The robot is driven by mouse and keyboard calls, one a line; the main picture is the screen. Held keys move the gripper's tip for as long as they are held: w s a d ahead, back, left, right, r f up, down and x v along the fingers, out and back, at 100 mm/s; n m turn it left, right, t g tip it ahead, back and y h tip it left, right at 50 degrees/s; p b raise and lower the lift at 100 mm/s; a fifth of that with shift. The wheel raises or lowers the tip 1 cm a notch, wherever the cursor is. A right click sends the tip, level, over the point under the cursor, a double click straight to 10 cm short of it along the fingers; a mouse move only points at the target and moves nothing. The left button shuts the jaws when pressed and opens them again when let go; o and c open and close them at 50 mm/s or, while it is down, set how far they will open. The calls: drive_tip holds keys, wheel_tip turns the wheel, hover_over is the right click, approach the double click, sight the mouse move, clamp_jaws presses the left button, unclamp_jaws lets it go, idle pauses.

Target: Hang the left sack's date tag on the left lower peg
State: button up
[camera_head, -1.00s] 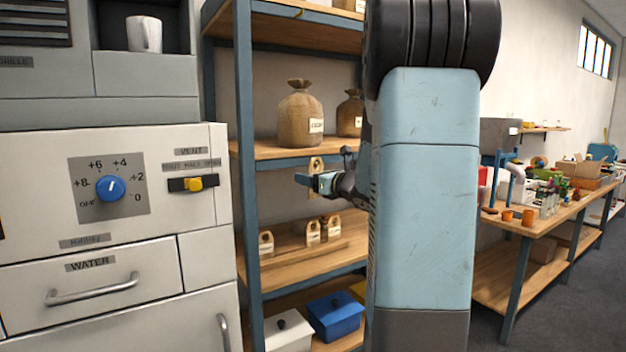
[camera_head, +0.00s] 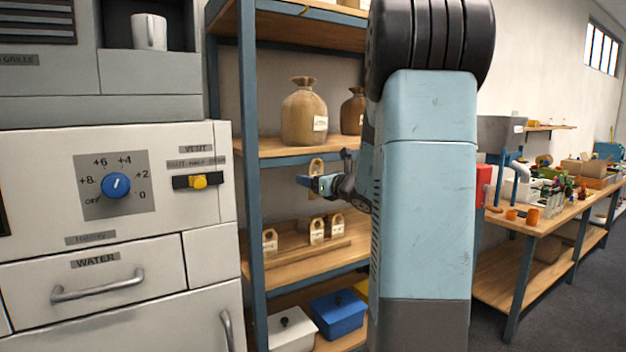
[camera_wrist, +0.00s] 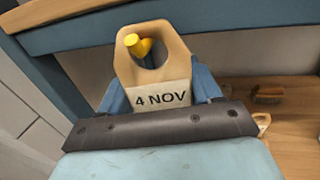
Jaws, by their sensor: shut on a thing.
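My gripper (camera_head: 310,181) is shut on a pale wooden date tag (camera_head: 316,165) below the shelf that bears the sacks. In the wrist view the tag (camera_wrist: 155,58) stands up between the blue fingers and reads "4 NOV". A yellow peg (camera_wrist: 133,40) shows in the tag's hole, near its upper left rim. I cannot tell for sure how far the peg reaches through the hole. The left sack (camera_head: 303,112), brown with a white label, stands on the shelf above my gripper. The right sack (camera_head: 352,112) is partly hidden by my arm.
Several similar tags (camera_head: 317,230) stand on the shelf below. White (camera_head: 292,332) and blue (camera_head: 338,314) boxes sit on the bottom shelf. A blue upright post (camera_head: 250,180) stands left of my gripper, and a grey oven front (camera_head: 60,190) beyond it. A workbench (camera_head: 540,225) is at the right.

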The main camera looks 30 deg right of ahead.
idle(0.4)
drive_tip(key=o, duration=1)
drive_tip(key=shift+c, duration=0.2)
drive_tip(key=shift+o, duration=0.7)
drive_tip(key=s, duration=1.3)
drive_tip(key=shift+d, duration=0.2)
idle(0.7)
